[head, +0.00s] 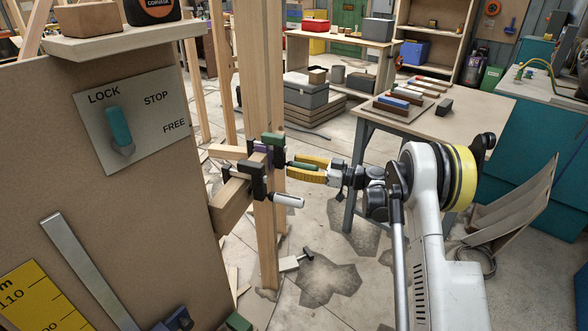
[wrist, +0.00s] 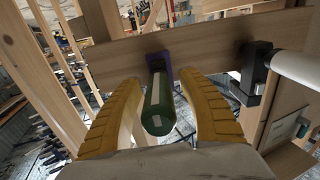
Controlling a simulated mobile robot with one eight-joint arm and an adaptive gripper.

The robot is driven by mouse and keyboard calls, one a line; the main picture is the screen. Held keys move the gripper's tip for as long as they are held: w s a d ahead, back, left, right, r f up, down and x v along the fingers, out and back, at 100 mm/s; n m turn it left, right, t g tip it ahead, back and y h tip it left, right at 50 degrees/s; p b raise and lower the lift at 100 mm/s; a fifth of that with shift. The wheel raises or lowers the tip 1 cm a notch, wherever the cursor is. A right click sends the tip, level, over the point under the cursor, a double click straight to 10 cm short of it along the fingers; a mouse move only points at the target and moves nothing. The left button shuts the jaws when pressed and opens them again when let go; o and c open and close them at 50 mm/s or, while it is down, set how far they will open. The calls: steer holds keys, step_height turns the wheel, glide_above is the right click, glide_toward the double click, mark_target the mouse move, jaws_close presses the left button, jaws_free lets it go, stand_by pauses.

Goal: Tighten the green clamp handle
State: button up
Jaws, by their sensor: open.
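The green clamp handle (wrist: 158,108) is a dark green cylinder pointing toward the wrist camera. A purple part (wrist: 158,62) of its clamp sits behind it against a wooden beam (wrist: 210,45). In the head view the green handle (head: 300,165) shows beside the upright post. My gripper (wrist: 160,82) is open, with one yellow finger on each side of the handle. In the wrist view a gap shows on both sides, and contact cannot be made out. My gripper (head: 306,169) also shows in the head view, reaching in from the right.
A second clamp (head: 252,180) with a white handle (head: 288,201) sits just below; it is close on the right in the wrist view (wrist: 300,68). A panel with a lever (head: 118,130) stands at left. A workbench (head: 450,125) stands behind my arm.

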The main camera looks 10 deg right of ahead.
steer(key=shift+w+a, duration=0.15)
steer(key=shift+a, duration=0.05)
jaws_close()
